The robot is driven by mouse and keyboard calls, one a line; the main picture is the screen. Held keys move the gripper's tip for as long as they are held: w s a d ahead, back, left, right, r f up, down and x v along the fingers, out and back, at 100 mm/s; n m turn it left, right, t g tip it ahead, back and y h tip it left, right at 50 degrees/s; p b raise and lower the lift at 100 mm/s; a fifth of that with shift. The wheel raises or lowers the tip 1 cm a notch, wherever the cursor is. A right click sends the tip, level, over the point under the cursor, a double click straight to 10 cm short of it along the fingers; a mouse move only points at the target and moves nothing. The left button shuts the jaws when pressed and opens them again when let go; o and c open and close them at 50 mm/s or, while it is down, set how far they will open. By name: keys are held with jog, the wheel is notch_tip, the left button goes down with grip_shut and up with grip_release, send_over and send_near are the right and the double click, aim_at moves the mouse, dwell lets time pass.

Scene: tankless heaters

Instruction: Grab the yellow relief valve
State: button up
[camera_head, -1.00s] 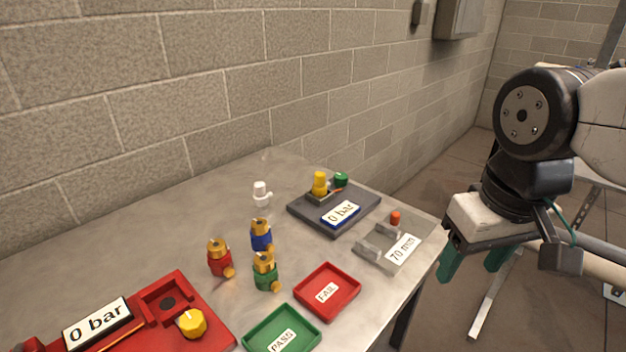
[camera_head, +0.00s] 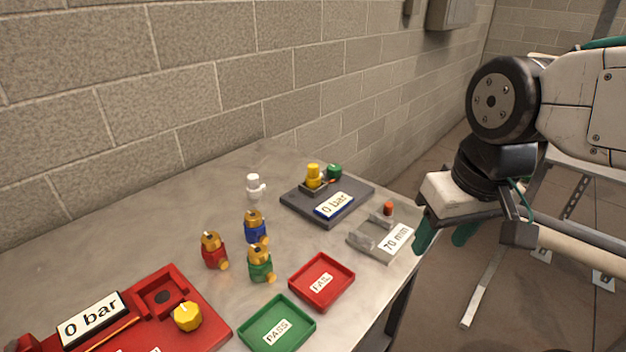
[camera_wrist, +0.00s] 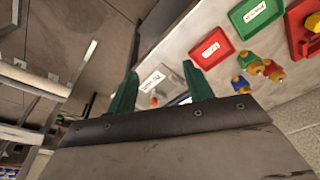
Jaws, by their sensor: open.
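A yellow valve-like part (camera_head: 313,176) stands upright on the dark grey gauge block (camera_head: 292,201) near the back right of the table, beside a green knob. It is the only yellow-bodied valve shape I see, and it does not show clearly in the wrist view. My gripper (camera_head: 445,238) is open and empty, its green fingers pointing down beyond the table's right edge, apart from the yellow part.
Red (camera_head: 214,251), blue (camera_head: 255,228), green (camera_head: 261,264) and white (camera_head: 254,187) valves stand mid-table. A red FAIL tray (camera_head: 347,297), green PASS tray (camera_head: 245,344), grey 70 mm fixture (camera_head: 365,241) and red rig (camera_head: 208,324) with a yellow knob are nearby. A block wall stands behind.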

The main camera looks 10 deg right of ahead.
jog(key=w+a+f+t+y, duration=0.1)
jog(key=w+a+f+t, duration=0.15)
jog(key=w, duration=0.55)
jog(key=w+a+f+t, duration=0.1)
jog(key=w+a+t, duration=0.15)
jog(key=w, duration=0.55)
jog(key=w+a+f+t+y, duration=0.1)
jog(key=w+a+f, duration=0.15)
jog(key=w, duration=0.55)
jog(key=t+h, duration=0.3)
jog(key=t, duration=0.2)
send_near(312, 170)
jog(key=shift+m, duration=0.3)
jog(key=w+f, duration=0.3)
jog(key=shift+w+f, duration=0.2)
jog(key=shift+w, duration=0.1)
jog(key=shift+w+d+f, duration=0.1)
jog(key=shift+w+f, duration=0.2)
jog(key=shift+w, duration=0.2)
jog(key=shift+w+f, duration=0.1)
jog(key=shift+w, duration=0.2)
jog(key=x, duration=0.4)
jog(key=r+x, duration=0.1)
jog(key=x, duration=0.2)
jog(key=shift+w+d, duration=0.25)
jog(key=shift+d, duration=0.05)
jog(key=shift+r, duration=0.1)
jog(key=shift+c, duration=0.2)
jog(key=c, duration=1)
grip_shut()
